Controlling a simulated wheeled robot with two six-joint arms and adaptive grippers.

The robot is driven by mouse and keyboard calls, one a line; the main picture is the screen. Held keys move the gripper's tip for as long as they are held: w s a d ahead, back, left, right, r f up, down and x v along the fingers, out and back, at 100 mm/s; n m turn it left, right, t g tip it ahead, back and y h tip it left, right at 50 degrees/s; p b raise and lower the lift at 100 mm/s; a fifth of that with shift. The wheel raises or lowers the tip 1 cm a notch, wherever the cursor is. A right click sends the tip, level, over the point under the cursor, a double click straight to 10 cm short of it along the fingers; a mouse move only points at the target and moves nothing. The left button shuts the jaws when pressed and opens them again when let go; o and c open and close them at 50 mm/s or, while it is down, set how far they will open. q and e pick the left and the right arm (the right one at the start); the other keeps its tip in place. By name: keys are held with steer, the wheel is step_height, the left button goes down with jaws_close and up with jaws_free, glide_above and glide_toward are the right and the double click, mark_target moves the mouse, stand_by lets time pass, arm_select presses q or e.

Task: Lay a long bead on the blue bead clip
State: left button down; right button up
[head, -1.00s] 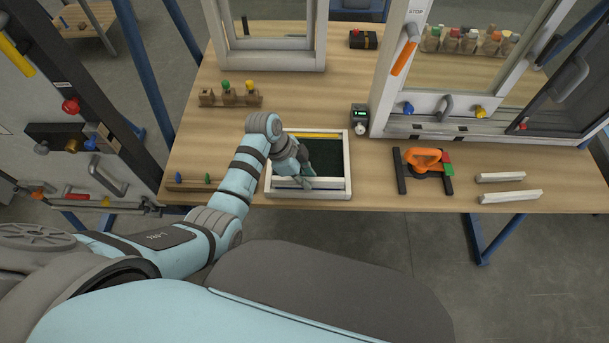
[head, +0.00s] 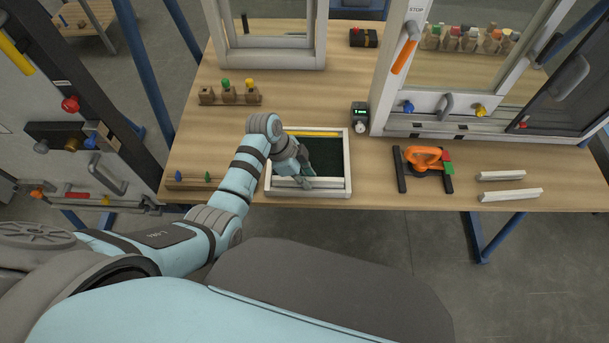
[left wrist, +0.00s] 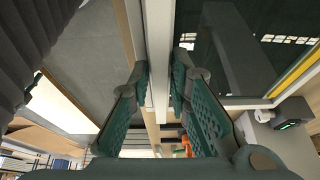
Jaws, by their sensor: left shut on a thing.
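A long white bead (left wrist: 159,50) is between the fingers of my left gripper (head: 305,182), which is shut on it. The left wrist view shows the bead running away between the two green finger pads (left wrist: 160,92). In the head view the gripper points down at the near side of a white frame (head: 345,165) with a dark pane. I cannot tell whether the bead touches the frame. A low wooden strip (head: 193,186) left of the frame carries a small blue upright piece (head: 179,176) and a green one (head: 207,177). I cannot tell for certain which is the bead clip. My right gripper is out of view.
Two white bars (head: 510,195) lie at the right, beside an orange-handled tool (head: 425,157). A small dark device (head: 359,117) stands by the frame's far right corner. A wooden rack (head: 230,98) with coloured knobs stands behind left. The tabletop between strip and rack is clear.

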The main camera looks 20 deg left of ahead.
arm_select(q)
steer(key=shift+f, duration=0.2)
steer(key=c, duration=1.4)
jaws_free()
steer(key=v, duration=1.2)
steer(key=shift+a, duration=0.1)
